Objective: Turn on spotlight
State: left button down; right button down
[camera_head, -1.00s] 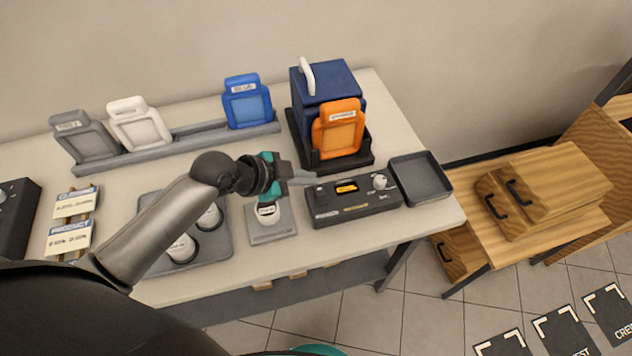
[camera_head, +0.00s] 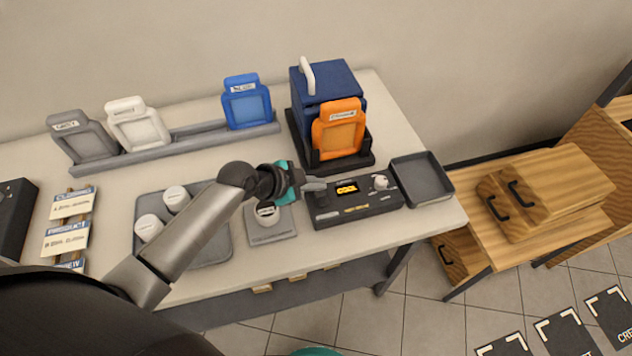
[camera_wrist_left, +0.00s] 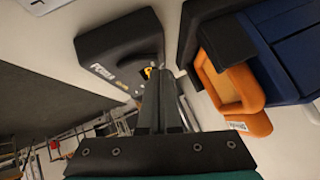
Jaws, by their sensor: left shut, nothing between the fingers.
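The dark control box (camera_head: 352,206) lies on the table, with a lit amber display (camera_head: 347,187) that appears to read "COOL" and a pale knob (camera_head: 380,182) at its right. Behind it stands a dark blue box (camera_head: 330,80), apparently the spotlight, with a white handle and an orange frame (camera_head: 338,128) at its front. My left gripper (camera_head: 322,185) is shut and empty, its tips over the left part of the control box beside the display. My right gripper is not in view.
An empty grey tray (camera_head: 422,180) adjoins the control box at the right. Grey, white and blue frames (camera_head: 246,102) stand in a rack behind. Label cards (camera_head: 72,203) lie at left.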

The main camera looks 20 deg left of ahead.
pick_arm(q)
jog(key=shift+f, duration=0.1)
jog(key=shift+w+a+f+g+b, duration=0.25)
jog(key=shift+w+f+g+b, duration=0.15)
jog(key=shift+b, duration=0.35)
jog(key=shift+s+d, duration=0.1)
jog(key=shift+s, duration=0.1)
jog(key=shift+s+d+r+h+p, duration=0.3)
jog(key=shift+s+d+p, duration=0.25)
jog(key=shift+p, duration=0.3)
jog(key=shift+a, duration=0.1)
